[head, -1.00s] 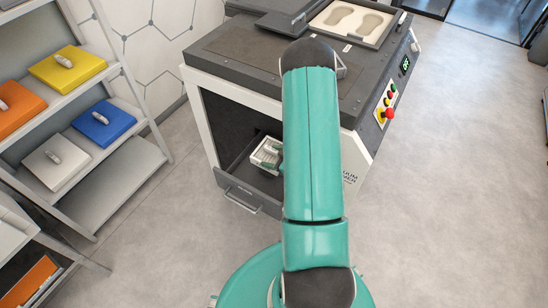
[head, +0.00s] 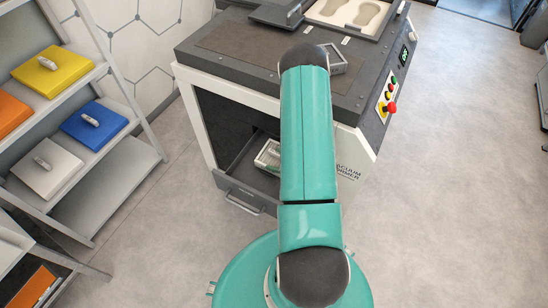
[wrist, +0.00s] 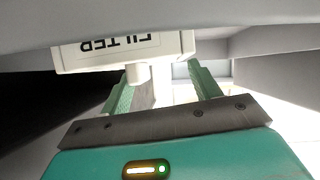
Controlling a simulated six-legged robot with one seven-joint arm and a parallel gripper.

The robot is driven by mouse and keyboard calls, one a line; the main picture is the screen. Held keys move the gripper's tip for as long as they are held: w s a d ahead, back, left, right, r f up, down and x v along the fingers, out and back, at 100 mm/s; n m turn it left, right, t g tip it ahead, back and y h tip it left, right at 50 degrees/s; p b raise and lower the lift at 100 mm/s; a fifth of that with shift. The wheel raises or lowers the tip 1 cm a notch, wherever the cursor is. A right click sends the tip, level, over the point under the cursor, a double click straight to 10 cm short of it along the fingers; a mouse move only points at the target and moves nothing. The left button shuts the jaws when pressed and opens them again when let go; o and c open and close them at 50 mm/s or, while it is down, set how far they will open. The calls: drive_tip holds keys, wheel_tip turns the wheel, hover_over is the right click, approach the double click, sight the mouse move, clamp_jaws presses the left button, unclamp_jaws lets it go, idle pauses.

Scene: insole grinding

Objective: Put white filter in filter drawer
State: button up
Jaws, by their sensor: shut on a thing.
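A white block marked FILTER (wrist: 125,48) shows in the wrist view, its lettering upside down. A short white post below it is between the fingers of my gripper (wrist: 163,88). My gripper is shut on this white filter. In the head view, the pulled-out filter drawer (head: 238,194) is low on the front of the machine. A white and greenish shape (head: 266,154) shows inside it, partly hidden by my teal arm. I cannot tell from this view whether the filter rests on the drawer floor. My fingertips are hidden in the head view.
A shelf at the left holds a yellow block (head: 52,75), a blue block (head: 92,128), an orange block (head: 10,115) and a pale block (head: 45,172), each with a handle on those fully visible. The dark machine top (head: 235,50) overhangs the drawer. Grey floor is clear at right.

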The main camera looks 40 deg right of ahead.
drive_tip(key=shift+w+f, duration=0.3)
drive_tip(key=shift+s+r, duration=0.1)
drive_tip(key=shift+s, duration=0.05)
drive_tip(key=o, duration=1.5)
drive_tip(key=shift+s, duration=0.1)
drive_tip(key=v, duration=1.1)
drive_tip(key=shift+s+d+r, duration=0.15)
drive_tip(key=shift+s+r, duration=0.05)
drive_tip(key=shift+s, duration=0.05)
